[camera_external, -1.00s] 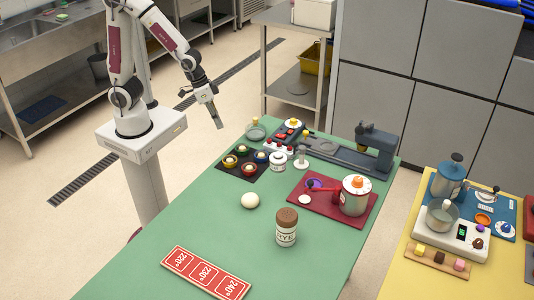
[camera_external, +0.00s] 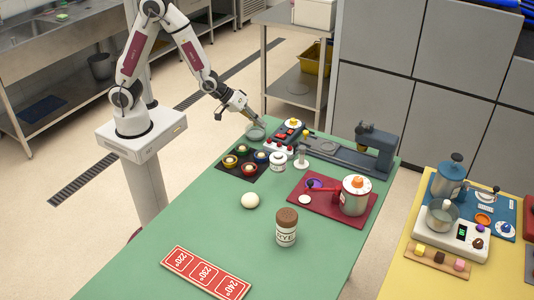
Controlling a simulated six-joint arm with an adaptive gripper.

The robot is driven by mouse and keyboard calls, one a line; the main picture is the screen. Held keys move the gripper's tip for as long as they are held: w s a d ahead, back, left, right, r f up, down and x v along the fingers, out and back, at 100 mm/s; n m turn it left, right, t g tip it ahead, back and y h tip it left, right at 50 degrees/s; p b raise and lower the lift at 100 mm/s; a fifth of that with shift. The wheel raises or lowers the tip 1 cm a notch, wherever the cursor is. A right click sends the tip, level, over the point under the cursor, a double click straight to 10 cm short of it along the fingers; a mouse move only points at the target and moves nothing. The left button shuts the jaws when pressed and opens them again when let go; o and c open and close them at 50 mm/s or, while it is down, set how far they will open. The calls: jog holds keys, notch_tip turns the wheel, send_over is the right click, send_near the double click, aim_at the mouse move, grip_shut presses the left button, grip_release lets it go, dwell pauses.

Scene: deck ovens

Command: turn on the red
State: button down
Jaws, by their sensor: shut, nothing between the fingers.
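A small white control box (camera_external: 270,147) with red parts on its top (camera_external: 282,136) stands near the far left edge of the green table (camera_external: 200,225). Its separate controls are too small to tell apart, and I cannot tell whether anything on it is on. My gripper (camera_external: 263,124) is shut and empty. It points down and to the right, just left of the box and above or beside a clear glass bowl (camera_external: 255,134). I cannot tell whether the fingertips touch anything.
A black mat with several colored bowls (camera_external: 230,161), a white jar (camera_external: 278,162) and a grey machine (camera_external: 375,150) stand near the box. The table's front left is clear.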

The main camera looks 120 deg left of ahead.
aim_at(280, 136)
jog(key=w+a+r+n+t+y, duration=0.2)
jog(key=w+a+r+n, duration=0.1)
jog(key=r, duration=0.3)
jog(key=shift+w+a+r+t, duration=0.2)
jog(key=shift+w+t, duration=0.1)
jog(key=shift+w, duration=0.1)
jog(key=shift+d+f, duration=0.1)
jog(key=shift+f, duration=0.1)
jog(key=shift+w+f, duration=0.5)
jog(key=shift+f, duration=0.8)
jog(key=shift+w+f, duration=0.55)
jog(key=shift+f, duration=0.75)
jog(key=shift+w+f, duration=0.5)
jog(key=shift+f, duration=0.8)
jog(key=shift+w+f, duration=0.25)
jog(key=shift+f, duration=0.5)
jog(key=shift+r, duration=0.2)
jog(key=shift+s+r, duration=0.25)
jog(key=shift+r, duration=0.3)
jog(key=shift+s+r, duration=0.3)
jog(key=shift+r, duration=0.45)
jog(key=shift+s+r, duration=0.3)
jog(key=shift+r, duration=0.5)
jog(key=shift+s+r, duration=0.3)
jog(key=shift+r, duration=0.45)
